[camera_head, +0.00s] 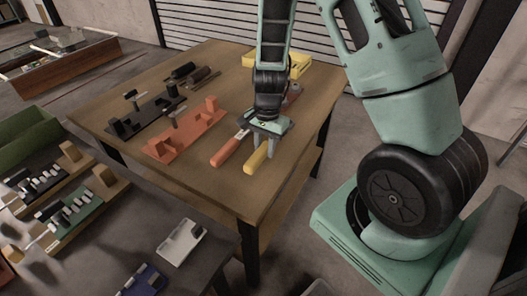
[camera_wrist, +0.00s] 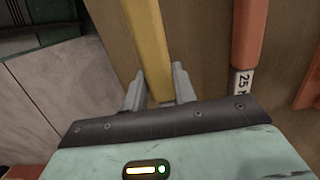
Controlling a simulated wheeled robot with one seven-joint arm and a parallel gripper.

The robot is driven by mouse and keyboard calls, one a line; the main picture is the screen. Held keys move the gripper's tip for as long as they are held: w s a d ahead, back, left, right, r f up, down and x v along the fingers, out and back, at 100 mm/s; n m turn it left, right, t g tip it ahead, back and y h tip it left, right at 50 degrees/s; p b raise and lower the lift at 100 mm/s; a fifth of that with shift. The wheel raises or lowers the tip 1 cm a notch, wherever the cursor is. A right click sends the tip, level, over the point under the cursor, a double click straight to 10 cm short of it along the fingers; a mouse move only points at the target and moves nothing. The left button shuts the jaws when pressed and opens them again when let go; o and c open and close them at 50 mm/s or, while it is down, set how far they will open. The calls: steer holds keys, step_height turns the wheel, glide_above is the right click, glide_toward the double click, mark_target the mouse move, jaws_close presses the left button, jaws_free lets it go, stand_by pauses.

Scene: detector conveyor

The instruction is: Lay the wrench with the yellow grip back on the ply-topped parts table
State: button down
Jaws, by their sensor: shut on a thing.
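The wrench with the yellow grip (camera_head: 256,160) is at my gripper (camera_head: 265,131), over the ply-topped parts table (camera_head: 215,188). In the wrist view its yellow grip (camera_wrist: 150,48) runs up between the two grey fingers of my gripper (camera_wrist: 159,90), which are shut on the wrench. The wrench's far end is hidden under my gripper. I cannot tell whether the wrench touches the tabletop. An orange-red gripped tool (camera_head: 229,148) lies just left of it in the head view, and to its right in the wrist view (camera_wrist: 247,40).
On the table are an orange fixture (camera_head: 187,139), a black fixture (camera_head: 147,117), dark tools (camera_head: 190,76) and a yellow tray (camera_head: 297,68) behind my arm. The table's front part is bare. Benches with parts (camera_head: 62,190) stand at left.

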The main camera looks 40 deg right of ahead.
mark_target(265, 164)
steer(key=shift+f, duration=1.5)
steer(key=shift+f+b, duration=0.45)
steer(key=shift+f, duration=0.05)
steer(key=c, duration=1.1)
jaws_free()
